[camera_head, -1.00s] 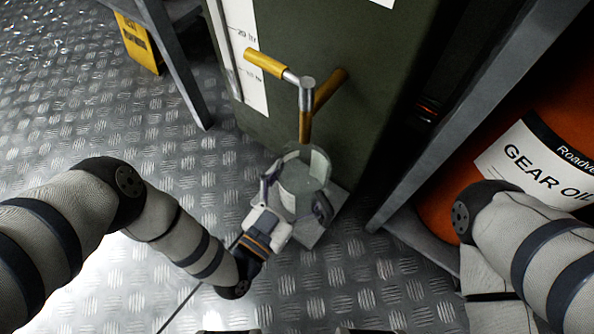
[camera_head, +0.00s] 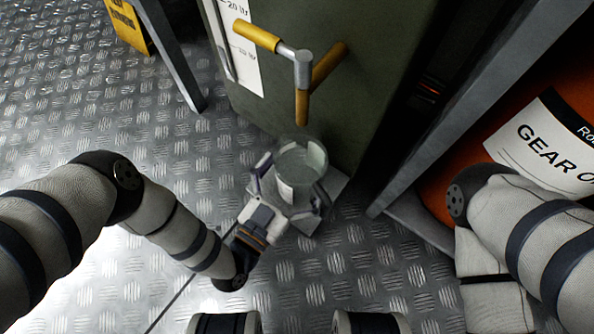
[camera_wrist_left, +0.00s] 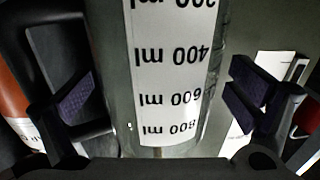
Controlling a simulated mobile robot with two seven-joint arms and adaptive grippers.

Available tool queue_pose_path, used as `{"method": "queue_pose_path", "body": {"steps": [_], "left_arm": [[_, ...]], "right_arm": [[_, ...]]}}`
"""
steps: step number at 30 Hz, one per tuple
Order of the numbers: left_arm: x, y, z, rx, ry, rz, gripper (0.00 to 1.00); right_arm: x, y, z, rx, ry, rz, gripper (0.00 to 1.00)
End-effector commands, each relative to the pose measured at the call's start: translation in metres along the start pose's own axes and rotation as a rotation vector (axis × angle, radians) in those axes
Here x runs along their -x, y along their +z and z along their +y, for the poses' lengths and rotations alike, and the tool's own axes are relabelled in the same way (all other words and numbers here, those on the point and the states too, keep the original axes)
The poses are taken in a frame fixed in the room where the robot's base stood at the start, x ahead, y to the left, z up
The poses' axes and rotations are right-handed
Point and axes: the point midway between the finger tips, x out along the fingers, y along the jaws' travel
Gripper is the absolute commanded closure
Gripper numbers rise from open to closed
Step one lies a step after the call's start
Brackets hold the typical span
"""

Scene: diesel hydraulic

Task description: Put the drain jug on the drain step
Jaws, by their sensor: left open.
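The drain jug (camera_head: 300,160) is a clear, round jug. It stands upright on the pale drain step (camera_head: 334,186), at the foot of the green tank. Its white scale label (camera_wrist_left: 172,75) fills the middle of the left wrist view and reads upside down there. My left gripper (camera_head: 292,184) is open around the jug, low down, with one finger on each side. In the left wrist view a gap shows between each dark finger pad and the jug wall. The jug's underside is hidden. My right arm enters from the right, but its gripper is out of view.
A yellow-handled drain valve (camera_head: 302,70) sticks out from the green tank (camera_head: 385,50) above the jug. A grey frame post (camera_head: 440,130) and an orange gear oil drum (camera_head: 450,185) stand at right. Chequer-plate floor (camera_head: 150,120) is clear at left.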

Motion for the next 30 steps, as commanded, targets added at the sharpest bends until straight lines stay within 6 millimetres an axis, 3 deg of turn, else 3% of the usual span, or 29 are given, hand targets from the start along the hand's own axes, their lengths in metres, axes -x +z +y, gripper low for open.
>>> {"method": "queue_pose_path", "body": {"steps": [9, 13, 18, 30], "left_arm": [[0.084, -0.002, 0.001, 0.000, 0.001, -0.004, 0.00], [0.106, -0.001, 0.001, 0.000, 0.001, -0.004, 0.00], [0.115, 0.000, 0.000, 0.001, 0.001, -0.003, 0.00], [0.115, 0.001, 0.000, 0.001, 0.001, -0.003, 0.00]], "right_arm": [[0.013, 0.015, 0.002, -0.005, 0.002, 0.018, 0.60], [0.015, 0.017, 0.003, -0.007, 0.002, 0.021, 0.60], [0.015, 0.017, 0.003, -0.007, 0.002, 0.022, 0.60], [0.015, 0.017, 0.003, -0.007, 0.002, 0.022, 0.60]]}}
